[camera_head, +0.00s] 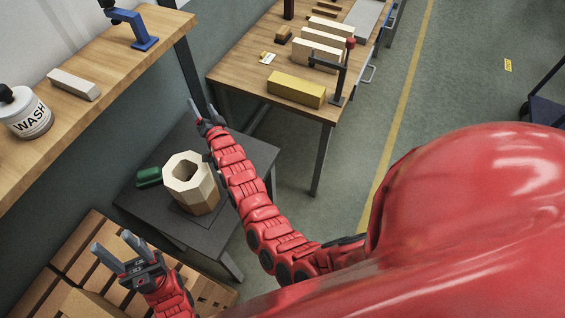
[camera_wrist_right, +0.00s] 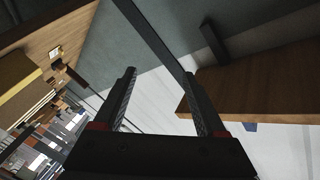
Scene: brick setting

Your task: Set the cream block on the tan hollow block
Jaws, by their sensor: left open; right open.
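An eight-sided hollow block (camera_head: 201,194) stands upright on a low dark table in the head view.
The dark table (camera_head: 150,212) also holds a green object (camera_head: 148,177). A wooden shelf (camera_head: 110,75) with a white tub (camera_head: 25,115) and a grey bar (camera_head: 74,84) is at left. A workbench (camera_head: 240,72) with a yellow block (camera_head: 296,89) stands behind. Wooden slats are at lower left.

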